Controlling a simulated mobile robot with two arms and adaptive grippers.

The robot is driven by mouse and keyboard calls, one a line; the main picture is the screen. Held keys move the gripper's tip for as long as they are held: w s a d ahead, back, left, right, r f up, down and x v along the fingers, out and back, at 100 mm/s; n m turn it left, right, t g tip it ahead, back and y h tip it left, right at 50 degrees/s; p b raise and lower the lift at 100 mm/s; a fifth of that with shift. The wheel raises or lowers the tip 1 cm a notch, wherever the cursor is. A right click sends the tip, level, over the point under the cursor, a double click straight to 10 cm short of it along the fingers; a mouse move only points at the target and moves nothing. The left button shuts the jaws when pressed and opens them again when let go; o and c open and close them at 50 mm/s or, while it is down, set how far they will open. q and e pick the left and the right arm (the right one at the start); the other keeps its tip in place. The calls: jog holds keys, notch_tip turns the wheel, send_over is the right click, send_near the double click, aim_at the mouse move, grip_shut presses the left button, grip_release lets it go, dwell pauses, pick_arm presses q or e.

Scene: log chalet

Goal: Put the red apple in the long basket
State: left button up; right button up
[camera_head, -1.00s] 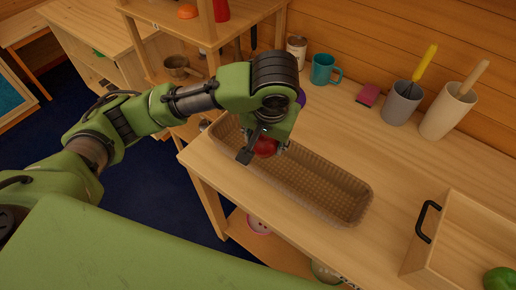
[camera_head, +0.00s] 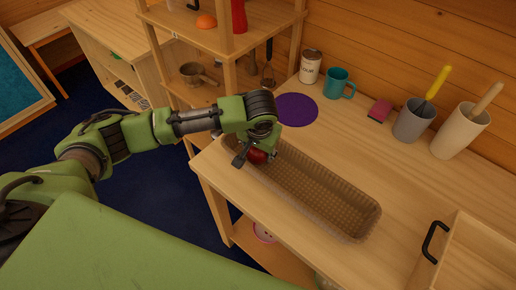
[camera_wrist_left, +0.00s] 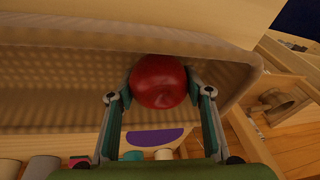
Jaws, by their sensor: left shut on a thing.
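The red apple (camera_head: 257,156) is between the fingers of my left gripper (camera_head: 256,160), at the far left end of the long basket. It shows clearly in the left wrist view (camera_wrist_left: 159,81), with a fingertip against each side. The long basket (camera_head: 330,203) is a brown woven tray on the wooden table. The apple is over or inside the basket's left end; I cannot tell whether it touches the bottom. In the left wrist view the basket (camera_wrist_left: 60,75) lies behind the apple. My right gripper is not in view.
A purple disc (camera_head: 296,109) lies behind the basket. A can (camera_head: 311,67), teal mug (camera_head: 339,84), pink sponge (camera_head: 379,111), grey cup (camera_head: 414,121) and beige cup (camera_head: 459,131) stand along the wall. A wooden crate (camera_head: 474,256) with a black handle is at right.

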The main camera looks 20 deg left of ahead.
pick_arm(q)
jog(key=shift+f, duration=0.1)
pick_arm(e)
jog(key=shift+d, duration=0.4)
pick_arm(q)
jog(key=o, duration=1.2)
jog(key=b+v, duration=0.1)
jog(key=v, duration=1.1)
jog(key=shift+w, duration=0.1)
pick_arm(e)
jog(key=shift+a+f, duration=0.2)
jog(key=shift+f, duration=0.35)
